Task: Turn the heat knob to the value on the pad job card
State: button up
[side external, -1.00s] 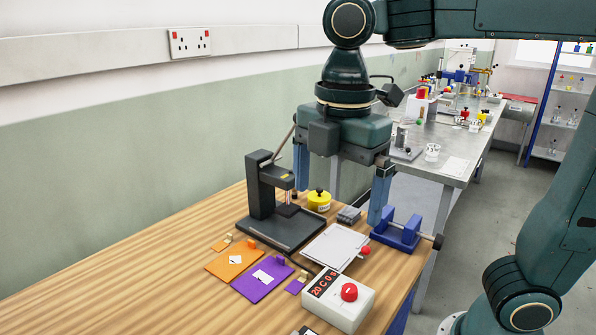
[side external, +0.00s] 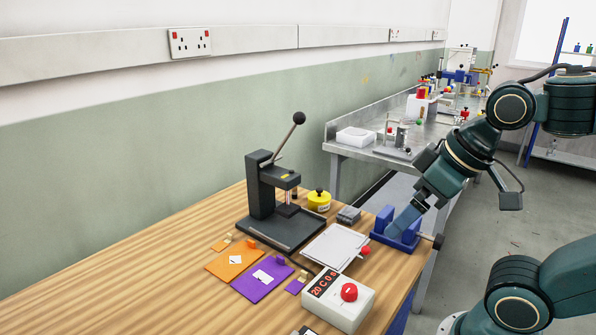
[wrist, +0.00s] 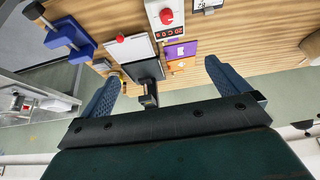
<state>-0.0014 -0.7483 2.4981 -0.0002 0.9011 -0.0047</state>
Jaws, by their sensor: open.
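The heat knob (side external: 349,292) is a round red knob on top of a white control box (side external: 338,312) at the table's front. The box's dark display (side external: 324,284) has red characters that seem to begin with 20. In the wrist view the knob (wrist: 166,16) is at the top, beyond my fingertips. A dark-framed card (wrist: 207,4) with partly legible figures is cut off at the top edge there. My gripper (side external: 404,219) is tilted, to the right of and above the knob, in front of the blue vise. In the wrist view its jaws (wrist: 160,78) are wide apart and empty.
A black lever press (side external: 262,195) stands at the back, with a white plate (side external: 335,246) in front of it. Orange (side external: 233,262) and purple (side external: 263,279) pads with white labels lie left of the box. The blue vise (side external: 400,236) sits at the right edge. The left tabletop is clear.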

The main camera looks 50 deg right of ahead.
jog(key=c, duration=0.8)
jog(key=shift+w+n, duration=0.15)
jog(key=shift+n, duration=0.15)
jog(key=shift+c, duration=1.4)
jog(key=n+g+y, duration=0.2)
jog(key=n+g, duration=0.4)
jog(key=n, duration=1.1)
send_over(350, 288)
jog(key=d, duration=0.2)
notch_tip(350, 288, down, 3)
jog(key=w+d+f+n+g+y, duration=0.1)
jog(key=w+f+n, duration=0.3)
jog(key=n, duration=0.5)
jog(key=shift+d+g, duration=0.6)
jog(key=shift+g, duration=0.3)
jog(key=shift+f, duration=0.15)
jog(key=x, duration=1.3)
jog(key=shift+a+f, duration=0.2)
jog(key=shift+a, duration=0.05)
